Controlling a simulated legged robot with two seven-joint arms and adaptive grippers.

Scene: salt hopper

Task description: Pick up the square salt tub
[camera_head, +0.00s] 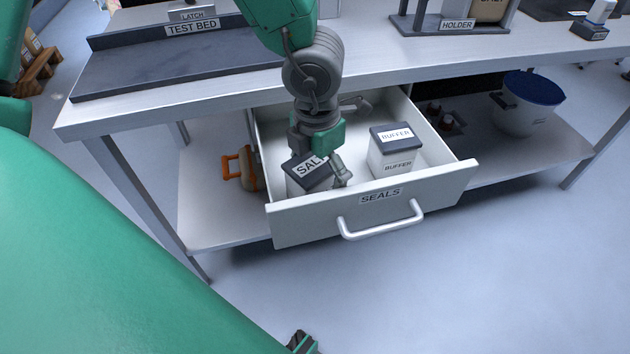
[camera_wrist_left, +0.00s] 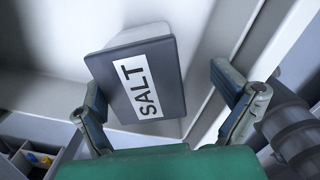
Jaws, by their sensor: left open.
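The square salt tub (camera_head: 306,181) has a dark lid labelled SALT and a pale body. It stands in the open drawer's left part; in the left wrist view its lid (camera_wrist_left: 168,92) faces the camera. My left gripper (camera_head: 323,164) points down into the drawer, right at the tub, and hides part of it. In the left wrist view the gripper (camera_wrist_left: 154,78) is open, with one finger at the tub's left edge and the other to its right across a clear gap. Whether the left finger touches the tub, I cannot tell.
The open drawer (camera_head: 300,222) is labelled SEALS and has a front handle (camera_head: 382,226). A square buffer tub (camera_head: 391,160) stands in its right part. The bench top (camera_head: 360,55) overhangs behind. An orange-handled item (camera_head: 246,168) and a blue-topped bucket (camera_head: 527,105) are on the shelf.

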